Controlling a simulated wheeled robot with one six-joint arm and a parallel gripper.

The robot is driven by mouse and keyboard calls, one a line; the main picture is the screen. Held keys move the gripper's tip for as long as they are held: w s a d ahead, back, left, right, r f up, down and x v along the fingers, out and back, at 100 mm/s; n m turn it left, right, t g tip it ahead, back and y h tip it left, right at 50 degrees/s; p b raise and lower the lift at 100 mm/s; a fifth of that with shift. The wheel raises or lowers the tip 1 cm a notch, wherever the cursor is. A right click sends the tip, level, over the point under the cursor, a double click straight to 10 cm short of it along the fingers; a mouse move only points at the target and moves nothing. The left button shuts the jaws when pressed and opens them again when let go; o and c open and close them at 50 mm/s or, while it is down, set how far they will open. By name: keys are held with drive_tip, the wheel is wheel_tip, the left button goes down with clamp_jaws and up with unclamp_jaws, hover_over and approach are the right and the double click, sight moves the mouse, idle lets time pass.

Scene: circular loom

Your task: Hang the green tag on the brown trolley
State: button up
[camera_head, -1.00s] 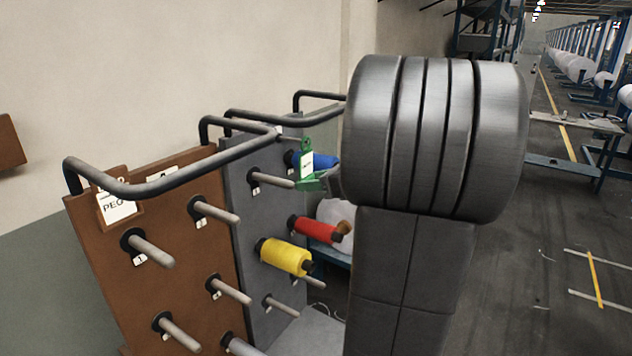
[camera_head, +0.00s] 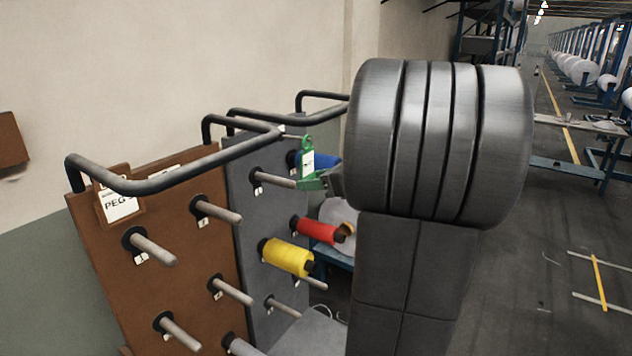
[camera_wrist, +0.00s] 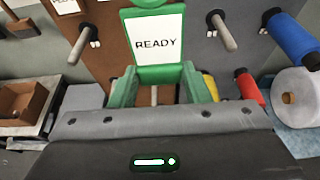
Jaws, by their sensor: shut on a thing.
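The green tag (camera_wrist: 157,38) has a white label reading "READY" and stands upright in front of my gripper in the wrist view. My gripper (camera_wrist: 155,82) is shut on the tag's lower part. In the head view the tag (camera_head: 307,162) shows beside the grey peg panel, just left of my arm, which hides most of the gripper. The brown trolley (camera_head: 173,230) stands at the left with several pegs, a black top rail and a brown label holder reading "PEG". The tag is apart from the brown trolley's rail.
A grey peg panel (camera_head: 262,215) adjoins the brown one and carries a yellow spool (camera_head: 287,256), a red spool (camera_head: 316,230) and a blue spool (camera_head: 326,162). Its pegs stick out toward my arm. The floor (camera_head: 545,290) at the right is largely open.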

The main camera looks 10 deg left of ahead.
drive_tip(key=shift+f, duration=0.2)
drive_tip(key=o, duration=1.1)
drive_tip(key=shift+o, duration=0.2)
drive_tip(key=shift+r, duration=0.1)
drive_tip(key=v, duration=0.9)
drive_tip(key=shift+f, duration=0.3)
